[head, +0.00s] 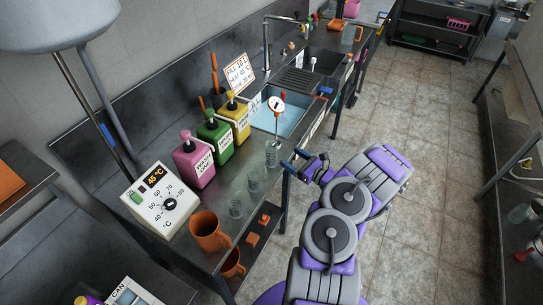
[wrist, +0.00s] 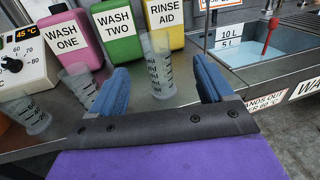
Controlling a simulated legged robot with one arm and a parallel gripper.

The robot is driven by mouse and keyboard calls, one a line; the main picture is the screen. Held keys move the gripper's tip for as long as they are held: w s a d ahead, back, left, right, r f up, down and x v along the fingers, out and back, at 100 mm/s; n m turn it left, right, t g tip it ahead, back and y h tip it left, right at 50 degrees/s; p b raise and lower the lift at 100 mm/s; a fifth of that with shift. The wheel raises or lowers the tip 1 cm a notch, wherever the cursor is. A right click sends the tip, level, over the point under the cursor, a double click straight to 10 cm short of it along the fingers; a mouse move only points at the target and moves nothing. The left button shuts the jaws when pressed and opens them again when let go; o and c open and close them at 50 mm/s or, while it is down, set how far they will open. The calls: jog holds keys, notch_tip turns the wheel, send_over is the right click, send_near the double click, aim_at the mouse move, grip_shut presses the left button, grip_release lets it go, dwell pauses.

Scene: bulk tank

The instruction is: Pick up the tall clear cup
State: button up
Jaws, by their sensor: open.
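The tall clear cup (head: 272,153) stands upright on the steel counter, the farthest of a row of clear graduated cups. In the wrist view the tall clear cup (wrist: 160,72) shows between and beyond my two blue fingers, with dark markings on its side. My gripper (head: 293,161) is at the counter's front edge, just right of the cup. In the wrist view my gripper (wrist: 160,84) is open and empty, its fingers apart on either side of the cup. I cannot tell whether the fingertips reach past the cup's near side.
Two shorter clear cups (head: 254,178) (head: 235,206) stand nearer in the row. Behind are pink (head: 194,160), green (head: 214,137) and yellow (head: 236,117) bottles. A sink basin (head: 278,117) lies beyond. An orange mug (head: 208,231) and temperature box (head: 160,200) stand at the near end. The right floor is clear.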

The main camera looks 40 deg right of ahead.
aim_at(276, 151)
jog(key=w, duration=0.3)
jog(key=w+a, duration=0.1)
jog(key=w, duration=0.1)
jog(key=shift+w+b, duration=0.2)
jog(key=shift+b, duration=0.1)
jog(key=w, duration=0.3)
jog(key=w+a+f+b, duration=0.1)
jog(key=shift+w+a, duration=0.1)
jog(key=shift+w, duration=0.4)
jog(key=shift+r, duration=0.1)
jog(key=c, duration=1)
jog(key=shift+c, duration=0.2)
